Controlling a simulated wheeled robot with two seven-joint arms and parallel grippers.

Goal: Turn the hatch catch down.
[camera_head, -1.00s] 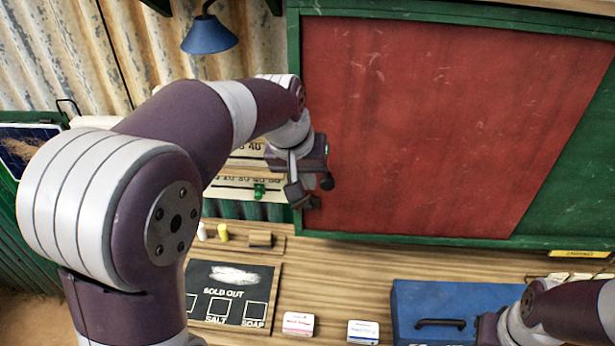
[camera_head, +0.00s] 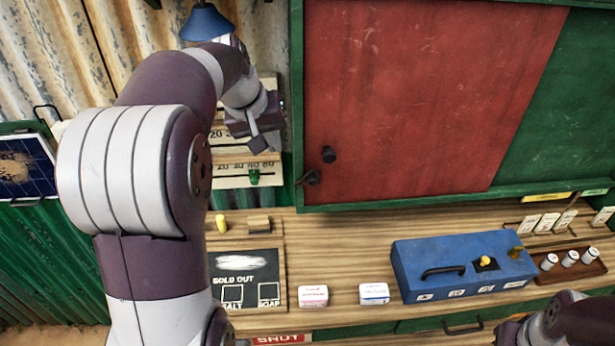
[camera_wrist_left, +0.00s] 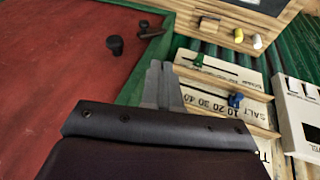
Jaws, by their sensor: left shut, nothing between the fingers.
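The hatch is a red panel (camera_head: 420,90) in a green frame. A dark round knob (camera_head: 328,154) sits near its lower left corner; it also shows in the wrist view (camera_wrist_left: 115,45). Just below it is the small dark catch (camera_head: 310,178), lying roughly sideways toward the left frame edge, its end slightly low. It also shows in the wrist view (camera_wrist_left: 150,33). My left gripper (camera_head: 258,144) is shut and empty, left of the hatch, in front of the scale boards and apart from the catch. Its fingers (camera_wrist_left: 161,84) show together in the wrist view.
Scale boards with a green slider (camera_head: 254,177) hang left of the hatch. On the counter are a chalkboard (camera_head: 263,262), two small boxes, a blue case (camera_head: 415,265) and a tray of small cylinders (camera_head: 590,270). A blue lamp (camera_head: 207,22) hangs above. Part of my right arm shows bottom right.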

